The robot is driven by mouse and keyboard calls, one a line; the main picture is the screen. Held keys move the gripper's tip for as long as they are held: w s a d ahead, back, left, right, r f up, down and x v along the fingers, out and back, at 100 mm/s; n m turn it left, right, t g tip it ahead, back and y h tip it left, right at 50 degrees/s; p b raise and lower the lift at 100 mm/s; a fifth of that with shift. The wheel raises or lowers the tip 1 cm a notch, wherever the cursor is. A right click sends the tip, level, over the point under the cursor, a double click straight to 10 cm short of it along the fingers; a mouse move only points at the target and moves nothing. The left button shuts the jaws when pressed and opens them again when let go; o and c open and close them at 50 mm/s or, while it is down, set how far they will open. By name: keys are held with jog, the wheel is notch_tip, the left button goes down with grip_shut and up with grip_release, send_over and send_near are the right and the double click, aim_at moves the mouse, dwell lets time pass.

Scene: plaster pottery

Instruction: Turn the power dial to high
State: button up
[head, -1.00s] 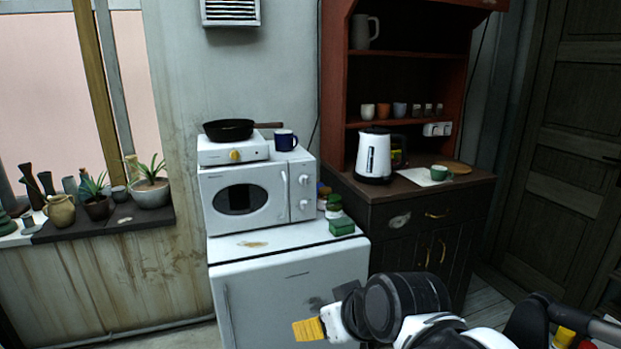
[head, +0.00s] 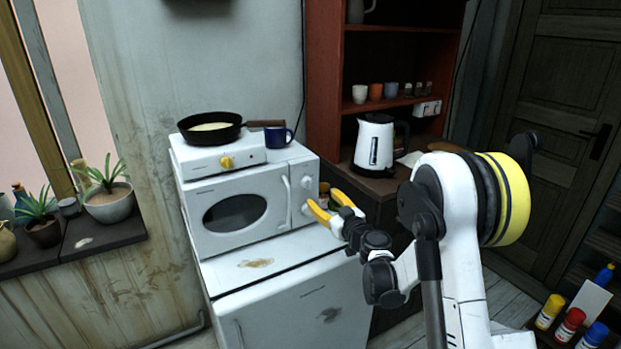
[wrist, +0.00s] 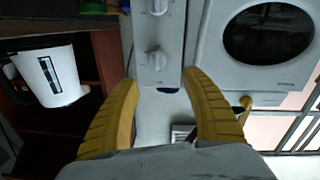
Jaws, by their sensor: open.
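The white microwave (head: 262,208) stands on a white fridge and has two white dials, one above the other, right of its door. The upper dial (head: 306,182) is clear in the head view; the lower one is partly hidden by my gripper. My gripper (head: 324,202) is open and empty in front of the dial panel. In the upside-down wrist view the upper dial (wrist: 155,62) appears just beyond and between the yellow fingertips (wrist: 158,80), apart from both. The lower dial (wrist: 157,6) is at that picture's top edge. Dial markings are too small to read.
A hotplate (head: 215,156) with a black pan (head: 210,128) sits on the microwave, with a blue mug (head: 278,138) beside it. A white kettle (head: 374,145) stands on the cabinet to the right. Potted plants (head: 108,203) line the left sill.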

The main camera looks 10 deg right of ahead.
aim_at(310, 185)
jog(key=b+x, duration=0.1)
jog(key=x, duration=0.4)
jog(key=b+x, duration=0.1)
jog(key=x, duration=0.4)
jog(key=shift+w+d+f+b, duration=0.1)
jog(key=shift+w+d+b, duration=0.05)
jog(key=shift+w+b, duration=0.25)
jog(key=shift+c, duration=0.2)
jog(key=c, duration=1.2)
